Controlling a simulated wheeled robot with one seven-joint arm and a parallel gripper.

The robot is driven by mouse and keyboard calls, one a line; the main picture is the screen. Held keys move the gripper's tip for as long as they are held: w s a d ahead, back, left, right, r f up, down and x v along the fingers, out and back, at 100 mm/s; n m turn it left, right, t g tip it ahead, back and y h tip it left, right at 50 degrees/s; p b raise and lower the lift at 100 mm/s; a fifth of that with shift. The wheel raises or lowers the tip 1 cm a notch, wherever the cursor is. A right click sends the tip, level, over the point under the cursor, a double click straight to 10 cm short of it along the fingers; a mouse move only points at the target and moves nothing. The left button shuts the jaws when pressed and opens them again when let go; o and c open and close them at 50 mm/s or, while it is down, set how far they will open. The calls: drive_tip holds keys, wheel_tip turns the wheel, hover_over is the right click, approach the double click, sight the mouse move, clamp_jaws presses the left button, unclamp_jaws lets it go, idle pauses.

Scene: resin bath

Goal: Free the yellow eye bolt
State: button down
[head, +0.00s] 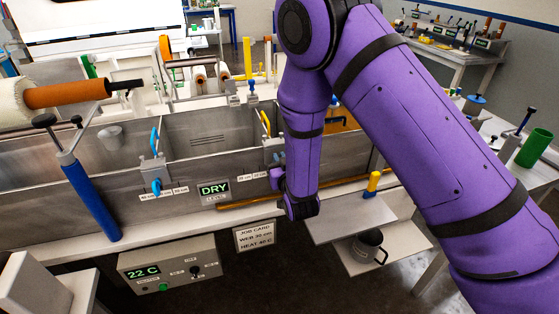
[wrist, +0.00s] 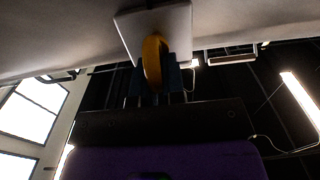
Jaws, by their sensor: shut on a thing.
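In the wrist view, a yellow curved piece, the yellow eye bolt (wrist: 153,58), stands out from a pale grey block (wrist: 180,22). My gripper (wrist: 154,82) is shut on it, with a dark blue finger on each side. In the head view, a grey clamp (head: 272,154) with a yellow loop (head: 265,122) on top sits on the tank's front wall.
A similar clamp (head: 154,170) with blue parts sits left on the metal tank (head: 110,205). A brown rod (head: 245,203) runs along the front. A blue tube (head: 92,200) leans left.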

drive_tip(key=shift+n, duration=0.3)
drive_tip(key=shift+s+a+f+n, duration=0.1)
drive_tip(key=shift+a+n, duration=0.1)
drive_tip(key=shift+n, duration=1.25)
drive_tip(key=shift+s+a+f+n, duration=0.15)
drive_tip(key=shift+a+n, duration=0.1)
drive_tip(key=shift+n, duration=1.25)
drive_tip(key=shift+w+a+f+n, duration=0.1)
drive_tip(key=shift+a+n, duration=0.1)
drive_tip(key=shift+n, duration=1.25)
drive_tip(key=c, duration=1.2)
unclamp_jaws()
drive_tip(key=v, duration=1.1)
